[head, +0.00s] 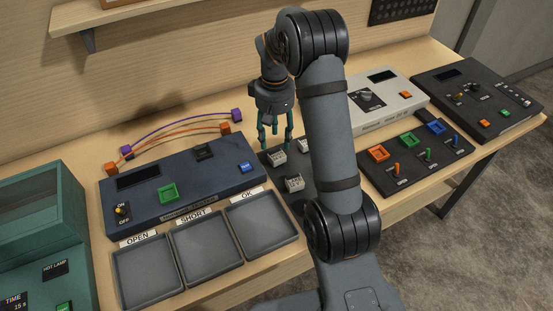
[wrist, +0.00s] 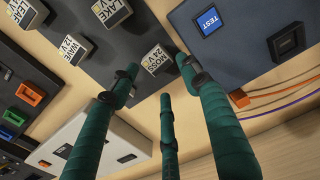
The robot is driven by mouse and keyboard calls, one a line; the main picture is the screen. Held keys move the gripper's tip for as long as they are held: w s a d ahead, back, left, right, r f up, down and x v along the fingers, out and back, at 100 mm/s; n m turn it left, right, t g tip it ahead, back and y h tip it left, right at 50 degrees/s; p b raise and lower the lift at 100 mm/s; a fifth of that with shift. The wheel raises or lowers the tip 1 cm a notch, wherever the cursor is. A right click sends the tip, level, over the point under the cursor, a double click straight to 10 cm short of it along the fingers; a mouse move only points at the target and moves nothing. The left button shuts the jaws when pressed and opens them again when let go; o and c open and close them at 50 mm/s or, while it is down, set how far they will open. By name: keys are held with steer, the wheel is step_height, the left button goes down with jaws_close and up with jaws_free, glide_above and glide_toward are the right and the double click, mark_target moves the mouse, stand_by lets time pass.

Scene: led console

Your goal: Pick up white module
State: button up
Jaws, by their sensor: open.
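Several white modules with dark printed labels stand on a dark tray (wrist: 128,52). In the wrist view, a module marked MOSS 24 V (wrist: 157,60) sits nearest my gripper (wrist: 160,77), framed by its three teal fingertips. Modules marked LAKE 24 V (wrist: 112,12) and WAVE 24 V (wrist: 74,47) stand apart from it, and another (wrist: 26,12) is cut off at the corner. In the head view my gripper (head: 275,146) points down, open and empty, above the rear module (head: 277,158). A front module (head: 294,183) is clear of the fingers. My arm hides part of the tray.
A dark tester (head: 185,180) with a blue TEST button stands left of the modules. Empty bins marked OPEN, SHORT and OK (head: 262,223) lie in front of it. Orange and purple cables (head: 175,140) lie behind. A light console (head: 392,98) and dark switch panel (head: 415,160) stand right.

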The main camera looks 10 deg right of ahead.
mark_target(277, 154)
step_height(277, 154, down, 4)
steer(key=shift+d+r, duration=0.1)
steer(key=shift+d, duration=0.05)
steer(key=shift+f+p, duration=0.55)
step_height(277, 154, down, 5)
steer(key=shift+d+r+p, duration=0.15)
steer(key=shift+p, duration=0.65)
steer(key=shift+c, duration=1.3)
steer(key=c, duration=0.7)
steer(key=shift+r, duration=0.1)
